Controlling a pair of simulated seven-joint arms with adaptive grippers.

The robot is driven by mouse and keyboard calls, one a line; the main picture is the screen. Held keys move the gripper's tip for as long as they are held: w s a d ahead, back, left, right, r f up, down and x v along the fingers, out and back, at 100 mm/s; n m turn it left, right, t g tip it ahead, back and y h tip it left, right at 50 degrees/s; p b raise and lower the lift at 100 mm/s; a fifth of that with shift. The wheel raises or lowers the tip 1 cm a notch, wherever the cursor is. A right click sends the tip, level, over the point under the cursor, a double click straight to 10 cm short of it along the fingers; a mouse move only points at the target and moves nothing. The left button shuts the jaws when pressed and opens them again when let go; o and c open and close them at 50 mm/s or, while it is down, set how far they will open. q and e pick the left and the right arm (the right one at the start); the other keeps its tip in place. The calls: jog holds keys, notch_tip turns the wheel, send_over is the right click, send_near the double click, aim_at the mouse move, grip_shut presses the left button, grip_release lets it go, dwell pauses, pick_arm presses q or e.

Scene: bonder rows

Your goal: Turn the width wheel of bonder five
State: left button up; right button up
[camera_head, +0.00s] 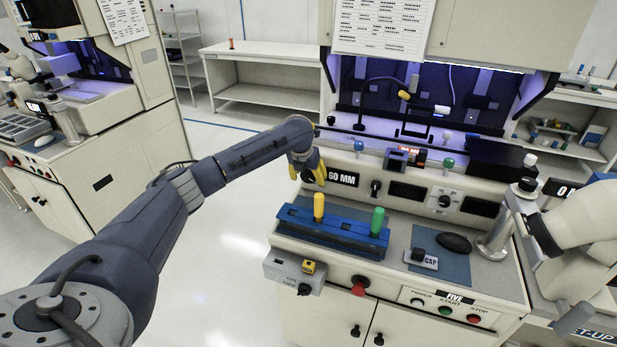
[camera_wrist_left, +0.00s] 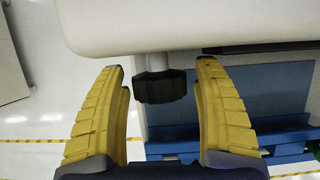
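Bonder five (camera_head: 480,292) is the cream machine in the middle of the head view, with a FIVE label on its front. Its width wheel looks to be the black ribbed knob (camera_wrist_left: 160,87) on a short grey shaft in the left wrist view. In the head view the knob is beside the 60 MM display (camera_head: 342,179), partly hidden by my gripper. My left gripper (camera_head: 314,172) is open, its yellow fingers (camera_wrist_left: 162,105) on either side of the knob. Gaps show between the knob and both fingers. My right gripper is not in view.
A blue fixture (camera_head: 332,231) with yellow and green handles sits on the bench just below the knob. A microscope (camera_head: 585,215) stands at the right. Open floor lies to the left.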

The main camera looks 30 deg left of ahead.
pick_arm(q)
jog(key=c, duration=1)
jog(key=shift+a, duration=0.1)
jog(key=h, duration=0.2)
jog(key=shift+n+h, duration=0.3)
jog(key=shift+h, duration=0.1)
jog(key=shift+n+t+h, duration=0.4)
jog(key=shift+t+h, duration=0.2)
jog(key=shift+h, duration=1.2)
jog(key=shift+c, duration=0.2)
jog(key=o, duration=1.2)
